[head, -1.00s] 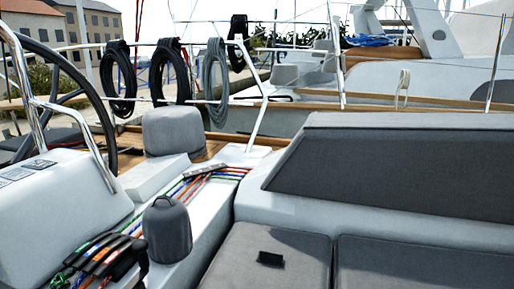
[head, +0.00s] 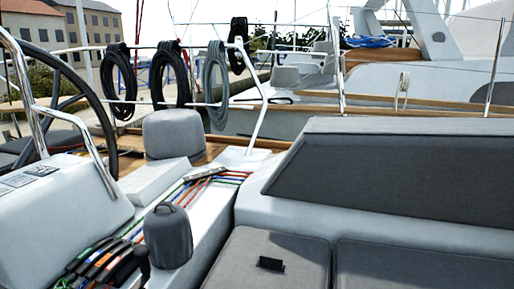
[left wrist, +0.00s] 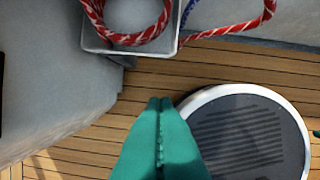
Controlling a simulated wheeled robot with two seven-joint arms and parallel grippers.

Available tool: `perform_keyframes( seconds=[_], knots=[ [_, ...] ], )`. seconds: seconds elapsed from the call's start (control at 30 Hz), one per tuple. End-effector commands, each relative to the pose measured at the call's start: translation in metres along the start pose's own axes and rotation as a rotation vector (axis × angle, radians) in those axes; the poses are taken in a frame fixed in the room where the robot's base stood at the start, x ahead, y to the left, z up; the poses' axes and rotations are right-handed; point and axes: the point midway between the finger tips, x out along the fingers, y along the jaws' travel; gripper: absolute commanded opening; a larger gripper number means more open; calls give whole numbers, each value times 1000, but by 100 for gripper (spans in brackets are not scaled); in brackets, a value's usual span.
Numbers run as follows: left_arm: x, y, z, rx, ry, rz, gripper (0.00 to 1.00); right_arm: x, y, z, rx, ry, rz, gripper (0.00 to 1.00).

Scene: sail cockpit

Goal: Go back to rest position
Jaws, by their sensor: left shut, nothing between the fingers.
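My left gripper (left wrist: 159,112) shows in the left wrist view as two teal fingers pressed together, shut with nothing between them. It hangs over the teak deck (left wrist: 150,85). A round dark thing with a white rim (left wrist: 245,130) is beside the fingers on the right.
A pale box with a coiled red-and-white rope (left wrist: 130,38) is above the fingers in the left wrist view. The head view shows a steering wheel (head: 107,130), a winch under a grey cover (head: 167,237), coloured lines (head: 110,255) and grey cushions (head: 270,255).

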Motion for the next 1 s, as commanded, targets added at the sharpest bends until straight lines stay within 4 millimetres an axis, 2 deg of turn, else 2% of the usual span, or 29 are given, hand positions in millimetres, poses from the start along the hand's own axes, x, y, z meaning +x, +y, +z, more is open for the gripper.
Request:
perform_keyframes(
  seconds=[0.03,0.1,0.17,0.3,0.4,0.53,0.7,1.0],
  knots=[
    [20,-1,-15,2,23,-2,0,-8,0,1,0,0,0,36],
    [48,-2,-38,5,40,-4,0,-13,0,1,0,0,0,36],
    [68,-4,-59,9,55,-6,0,-17,0,2,0,0,0,36],
    [104,-6,-116,17,88,-9,0,-27,0,2,0,0,0,36],
    [119,-6,-156,21,107,-11,0,-32,0,3,0,0,0,36],
    [126,-6,-195,27,125,-12,0,-37,0,3,0,0,0,36],
    [129,-6,-218,30,133,-13,0,-39,0,4,0,0,0,36],
    [129,-6,-219,30,133,-13,0,-39,0,4,0,0,0,36]
  ],
)
